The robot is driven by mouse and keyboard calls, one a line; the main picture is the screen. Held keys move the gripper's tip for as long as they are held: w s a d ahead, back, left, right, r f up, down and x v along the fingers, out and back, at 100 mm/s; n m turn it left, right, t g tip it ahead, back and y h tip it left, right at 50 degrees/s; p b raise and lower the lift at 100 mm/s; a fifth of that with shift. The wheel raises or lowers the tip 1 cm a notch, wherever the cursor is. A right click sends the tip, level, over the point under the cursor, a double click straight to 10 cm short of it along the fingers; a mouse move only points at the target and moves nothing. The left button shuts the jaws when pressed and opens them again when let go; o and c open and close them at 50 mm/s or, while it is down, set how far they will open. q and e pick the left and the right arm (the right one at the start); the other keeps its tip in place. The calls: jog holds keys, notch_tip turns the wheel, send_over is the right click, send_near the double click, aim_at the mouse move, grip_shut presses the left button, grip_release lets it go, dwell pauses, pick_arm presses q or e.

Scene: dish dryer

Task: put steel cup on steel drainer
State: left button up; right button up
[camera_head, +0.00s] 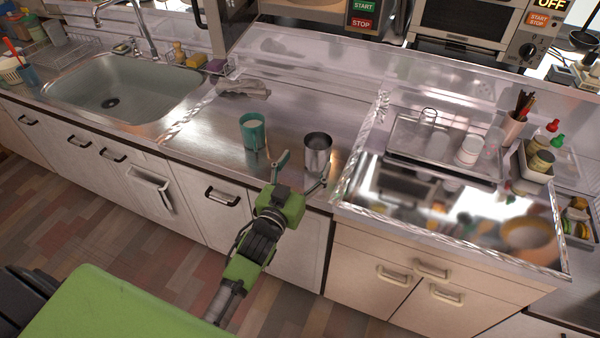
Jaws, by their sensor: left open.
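The steel cup (318,158) stands upright on the steel counter, right of a teal cup (252,132). My left gripper (301,172) is open, in front of the steel cup at the counter's front edge. Its fingers are spread toward the cup, one to the left of it and one low in front. I cannot tell whether a finger touches it; nothing is held. The steel drainer (400,208) appears to be the shiny, raised-edge surface to the right of the cup. My right gripper is not in view.
A tray (398,140) with a clear glass (428,116) and a white cup (469,150) sits at the drainer's back. The drainer's front is bare. A sink (125,88) is at left, a cloth (243,87) behind the cups. A condiment tray (545,172) stands at right.

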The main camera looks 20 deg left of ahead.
pick_arm(q)
jog(key=shift+s+a, duration=0.1)
jog(key=shift+s, duration=1.6)
